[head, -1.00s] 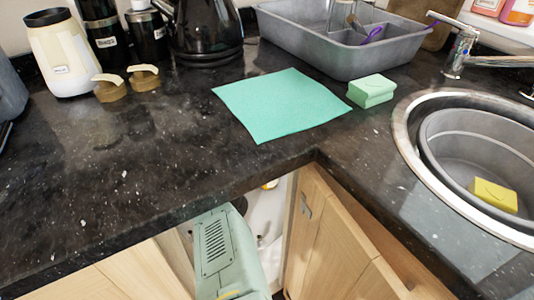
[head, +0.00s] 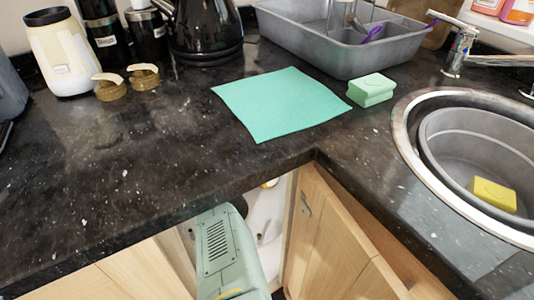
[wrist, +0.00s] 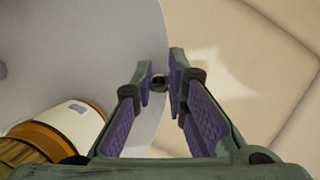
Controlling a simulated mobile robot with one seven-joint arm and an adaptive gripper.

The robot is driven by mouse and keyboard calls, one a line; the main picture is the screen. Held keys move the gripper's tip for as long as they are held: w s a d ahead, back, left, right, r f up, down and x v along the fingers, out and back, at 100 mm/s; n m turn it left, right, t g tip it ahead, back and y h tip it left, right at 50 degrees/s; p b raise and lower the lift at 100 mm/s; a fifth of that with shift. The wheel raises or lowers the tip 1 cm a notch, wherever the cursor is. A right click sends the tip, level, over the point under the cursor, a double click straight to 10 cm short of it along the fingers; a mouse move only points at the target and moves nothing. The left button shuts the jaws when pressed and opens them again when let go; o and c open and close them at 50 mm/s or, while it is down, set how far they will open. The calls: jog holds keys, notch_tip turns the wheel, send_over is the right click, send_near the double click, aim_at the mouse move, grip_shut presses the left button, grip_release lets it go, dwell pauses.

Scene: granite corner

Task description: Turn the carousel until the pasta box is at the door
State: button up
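In the wrist view the carousel shelf (wrist: 85,50) is a pale grey disc with a curved rim on the right. A small dark round knob (wrist: 159,82) shows between the fingertips of my gripper (wrist: 161,75). The fingers stand a little apart, one on each side of it; I cannot tell whether they touch it. In the head view my arm reaches into the corner opening, and the counter hides my gripper. A white part of the carousel (head: 265,215) shows in the opening. I cannot make out a pasta box in either view.
A white jar with an orange-brown band (wrist: 70,125) is at lower left in the wrist view. The wooden cabinet door (head: 320,230) stands right of the opening. The dark counter (head: 130,190) overhangs it. A teal cloth (head: 280,103) and green sponge (head: 371,89) lie above.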

grip_shut()
dwell(0.3)
jog(key=d+p, duration=0.1)
jog(key=s+d+m+p, duration=0.1)
jog(key=p, duration=0.1)
jog(key=shift+s+r, duration=0.2)
jog(key=shift+s, duration=0.05)
jog(key=shift+s+d+f+m+t+h+p, duration=0.2)
jog(key=shift+s+d+m+t+h+p, duration=0.1)
jog(key=shift+s+d+m+p, duration=0.25)
jog(key=shift+w+a, duration=0.1)
jog(key=shift+w, duration=0.05)
jog(key=o, duration=0.6)
grip_release()
jog(key=shift+c, duration=0.2)
